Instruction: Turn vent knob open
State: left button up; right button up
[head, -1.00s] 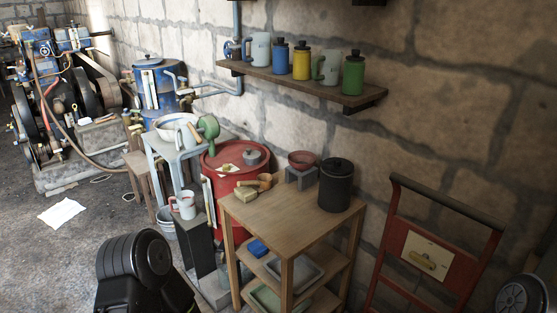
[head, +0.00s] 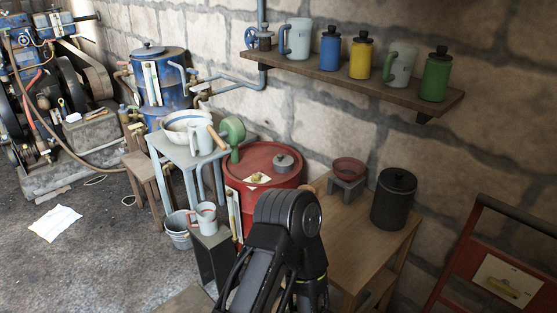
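A red drum (head: 236,184) stands at the middle of the view. On its lid a small yellowish knob-like piece (head: 257,178) sits on a white plate, beside a round grey cap (head: 283,163). I cannot tell for sure that this piece is the vent knob, nor how it is turned. A blue handwheel (head: 251,38) also shows on the pipe at the left end of the wall shelf. A black link of my arm rises from the bottom in front of the drum and hides part of its front. No fingertips of either gripper show.
A wooden table (head: 345,238) with a dark canister (head: 395,198) and a red bowl (head: 349,168) stands right of the drum. A grey table (head: 172,150) with a basin is to the left. A shelf (head: 345,77) of mugs and bottles hangs above.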

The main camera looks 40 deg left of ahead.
aim_at(256, 179)
jog(key=j+z, duration=0.2)
jog(key=j, duration=2.1)
